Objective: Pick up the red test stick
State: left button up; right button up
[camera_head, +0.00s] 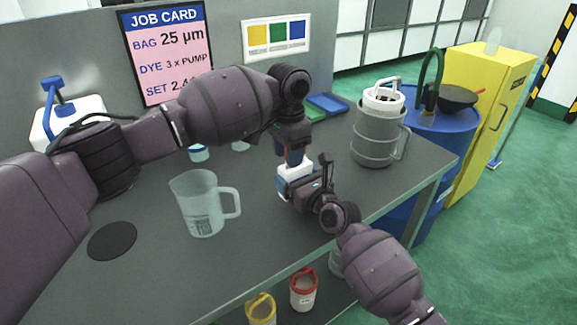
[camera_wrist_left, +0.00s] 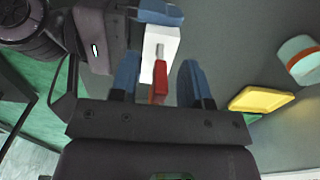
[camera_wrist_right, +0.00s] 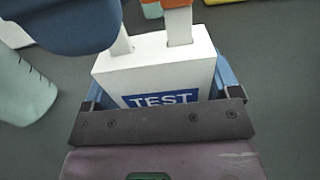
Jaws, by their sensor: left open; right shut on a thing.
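A white test box (camera_wrist_right: 150,65) with a blue TEST label is clamped between the fingers of my right gripper (camera_wrist_right: 160,95); it also shows in the head view (camera_head: 294,180). White stick stems stand in its slots in the right wrist view. In the left wrist view the red test stick (camera_wrist_left: 159,83) stands up from the white box (camera_wrist_left: 160,45). My left gripper (camera_wrist_left: 157,80) is open above the box, with one blue finger on each side of the red stick. Whether a finger touches the stick I cannot tell. In the head view the stick is mostly hidden by my left gripper (camera_head: 291,158).
A clear measuring jug (camera_head: 197,205) stands on the grey bench left of the box. A grey pitcher (camera_head: 376,140) stands to the right. Blue and green trays (camera_head: 328,105) lie behind. A black disc (camera_head: 112,241) lies at the front left. The bench front is clear.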

pick_arm(q)
jog(key=shift+f, duration=0.4)
grip_shut()
notch_tip(320, 180, up, 10)
jog(key=shift+r, duration=0.1)
pick_arm(e)
jog(key=o, duration=0.8)
jog(key=shift+c, duration=0.2)
